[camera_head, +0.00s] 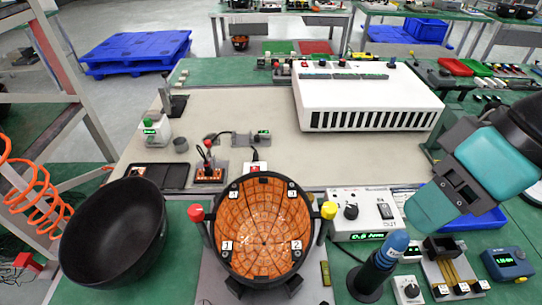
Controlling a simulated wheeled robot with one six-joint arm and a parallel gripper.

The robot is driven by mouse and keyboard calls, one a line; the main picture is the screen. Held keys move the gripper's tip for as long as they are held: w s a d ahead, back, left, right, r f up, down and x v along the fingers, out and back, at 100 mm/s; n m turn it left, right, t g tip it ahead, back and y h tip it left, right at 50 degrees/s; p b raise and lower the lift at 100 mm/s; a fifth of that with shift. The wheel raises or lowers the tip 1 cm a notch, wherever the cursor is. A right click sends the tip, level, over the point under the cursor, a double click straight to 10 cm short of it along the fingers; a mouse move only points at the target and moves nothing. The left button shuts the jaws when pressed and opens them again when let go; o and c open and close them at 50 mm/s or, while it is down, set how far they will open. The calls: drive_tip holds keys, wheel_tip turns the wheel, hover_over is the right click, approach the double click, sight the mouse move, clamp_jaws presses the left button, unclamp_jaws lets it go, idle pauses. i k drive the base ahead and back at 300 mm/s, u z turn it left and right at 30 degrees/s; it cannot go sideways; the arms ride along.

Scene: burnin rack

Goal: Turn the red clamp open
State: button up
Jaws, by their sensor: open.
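The red clamp (197,212) stands at the left rim of a round black bowl (227,262) lined with orange panels. Its red knob is clear to see; its grey and dark lower part sits close against the bowl. A yellow clamp (329,210) stands at the right rim. My gripper (432,207), at the end of my teal and dark arm, is at the right, well apart from the red clamp and above the bench. It is open and holds nothing that I see; its fingertips are hard to make out.
A black empty shell (112,235) lies close left of the red clamp. A white power box (362,212) and a blue-topped black post (383,262) stand right of the bowl. A red-topped device (208,172) sits behind. The beige mat (285,140) has free room.

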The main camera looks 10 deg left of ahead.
sight(195, 212)
drive_tip(key=u, duration=1.95)
drive_tip(key=k, duration=0.9)
drive_tip(key=z, duration=0.65)
